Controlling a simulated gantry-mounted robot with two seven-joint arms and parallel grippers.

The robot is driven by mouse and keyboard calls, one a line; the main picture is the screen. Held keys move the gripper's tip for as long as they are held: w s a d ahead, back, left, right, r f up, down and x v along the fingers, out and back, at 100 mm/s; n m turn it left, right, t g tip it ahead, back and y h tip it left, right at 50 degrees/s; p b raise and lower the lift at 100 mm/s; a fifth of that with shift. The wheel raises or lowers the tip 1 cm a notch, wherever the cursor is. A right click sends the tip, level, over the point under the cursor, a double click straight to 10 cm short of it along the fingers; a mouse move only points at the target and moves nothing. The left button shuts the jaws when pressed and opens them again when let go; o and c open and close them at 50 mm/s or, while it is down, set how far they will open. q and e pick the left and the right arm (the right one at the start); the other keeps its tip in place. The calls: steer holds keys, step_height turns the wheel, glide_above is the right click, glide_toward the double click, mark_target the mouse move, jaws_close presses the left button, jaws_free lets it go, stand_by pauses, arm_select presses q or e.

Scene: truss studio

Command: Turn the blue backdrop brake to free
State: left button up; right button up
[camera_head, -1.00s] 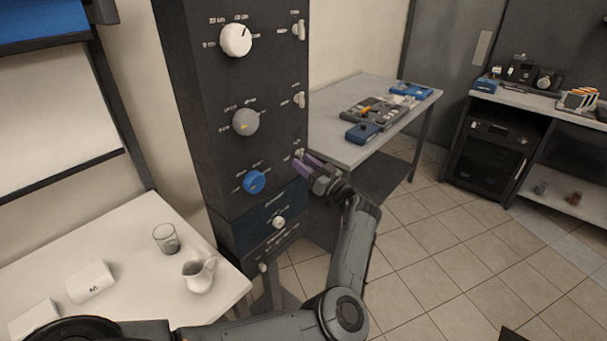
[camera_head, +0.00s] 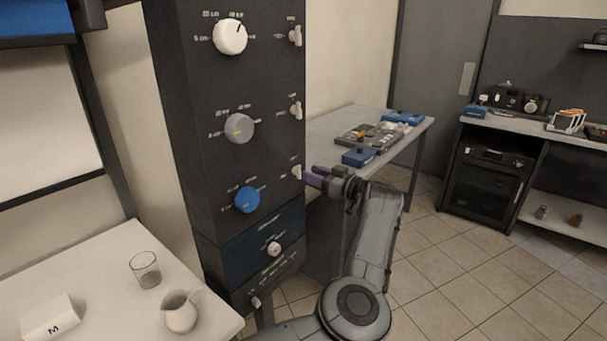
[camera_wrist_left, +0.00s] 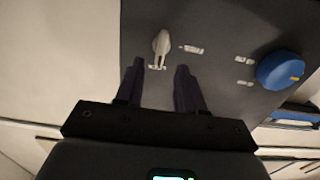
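The dark control column carries a blue knob (camera_head: 247,199) with a small white brake lever (camera_head: 297,172) to its right, on the same row. My left gripper (camera_head: 312,178) is just right of this lever, its purple fingers pointing at the panel. In the left wrist view the fingers are apart and empty (camera_wrist_left: 160,66). The white lever (camera_wrist_left: 161,45) stands just beyond the fingertips, in line with the gap between them, and the blue knob (camera_wrist_left: 280,70) is to the right. I cannot tell whether a finger touches the lever. My right gripper is not in view.
A white knob (camera_head: 230,37) and grey knob (camera_head: 239,128) sit above, each with a white lever beside it. A white table (camera_head: 95,290) at left holds a glass (camera_head: 145,270) and a jug (camera_head: 181,312). A bench (camera_head: 340,124) with blue boxes stands behind my gripper.

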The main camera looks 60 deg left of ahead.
mark_target(301, 169)
arm_select(q)
steer(key=shift+b+x, duration=0.35)
steer(key=shift+x, duration=1.75)
steer(key=shift+c, duration=0.4)
jaws_close()
